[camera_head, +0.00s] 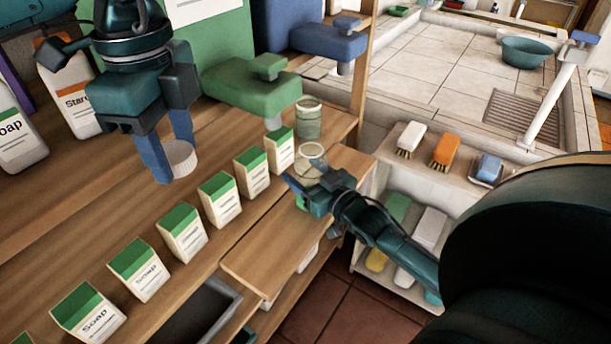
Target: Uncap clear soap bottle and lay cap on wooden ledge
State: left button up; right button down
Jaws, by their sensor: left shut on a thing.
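My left gripper (168,155) is shut on a white round cap (182,160), above the wooden ledge (95,215). The cap appears clear of the wood, but the height is hard to judge. A clear bottle (311,158) stands upright at the ledge's right end, its round mouth uncovered. My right gripper (305,190) is at its near side, close to or against it. The arm hides the bottle's lower part, so I cannot tell whether the jaws grip it.
Several green-and-white soap cartons (220,199) line the ledge's front. A second glass jar (309,120) stands behind the clear bottle. Green (250,90) and blue (325,40) dispensers overhang the ledge. White bottles (68,95) stand at left. Brushes (445,150) lie at right.

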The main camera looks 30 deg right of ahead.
jog(key=shift+f, duration=0.25)
jog(key=shift+f, duration=0.15)
jog(key=shift+c, duration=1.8)
grip_release()
